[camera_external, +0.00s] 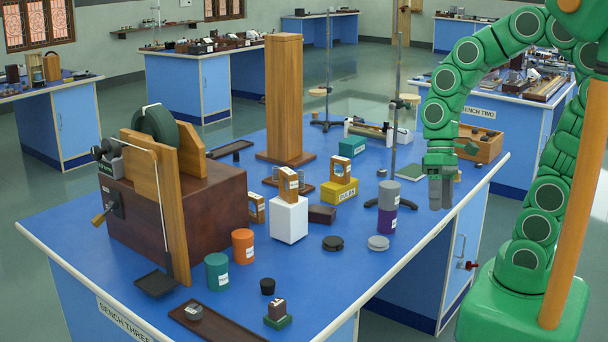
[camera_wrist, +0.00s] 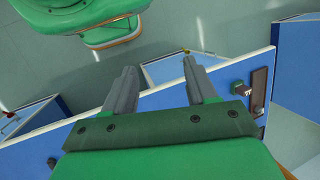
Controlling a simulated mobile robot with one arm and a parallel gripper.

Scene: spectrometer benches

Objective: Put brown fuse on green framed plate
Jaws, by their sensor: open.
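The brown fuse (camera_external: 277,307) appears to be the small dark brown block with a white label and green base near the front corner of the bench. It also shows small at the right of the wrist view (camera_wrist: 241,89). My gripper (camera_external: 440,205) points down near the right bench edge, in front of that plate and well away from the fuse. Its fingers (camera_wrist: 160,66) are apart with nothing between them.
A dark brown tray (camera_external: 205,328) lies left of the fuse, and a black stopper (camera_external: 267,286) stands behind it. Orange (camera_external: 243,246) and teal (camera_external: 217,272) jars stand farther back. A grey and purple cylinder (camera_external: 388,207) and stand rod (camera_external: 397,95) are left of my gripper.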

